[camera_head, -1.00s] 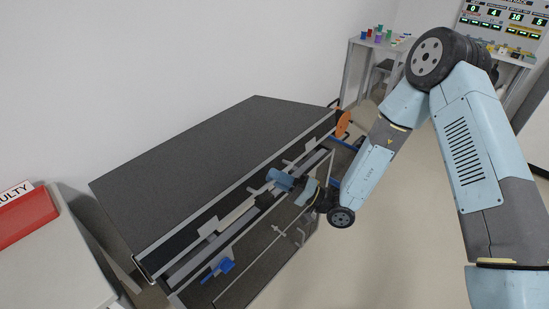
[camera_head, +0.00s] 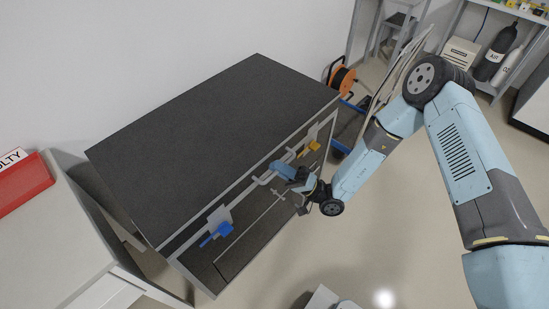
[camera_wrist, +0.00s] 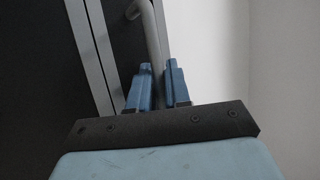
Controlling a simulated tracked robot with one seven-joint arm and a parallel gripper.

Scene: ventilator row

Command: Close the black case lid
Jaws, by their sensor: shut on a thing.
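The black case (camera_head: 245,240) stands against the wall with its dark speckled lid (camera_head: 215,125) over it. My gripper (camera_head: 282,172) is at the front of the case, shut on the grey bar handle (camera_head: 262,180). In the wrist view the handle (camera_wrist: 150,32) runs up from between the two blue fingers (camera_wrist: 158,84). The fingers hide where they grip it.
A pale cabinet (camera_head: 75,235) with a red sign box (camera_head: 20,187) stands at the left. An orange cable reel (camera_head: 342,79) is behind the case's right end. Gas cylinders (camera_head: 495,55) stand at the back right. The floor in front of the case is mostly clear.

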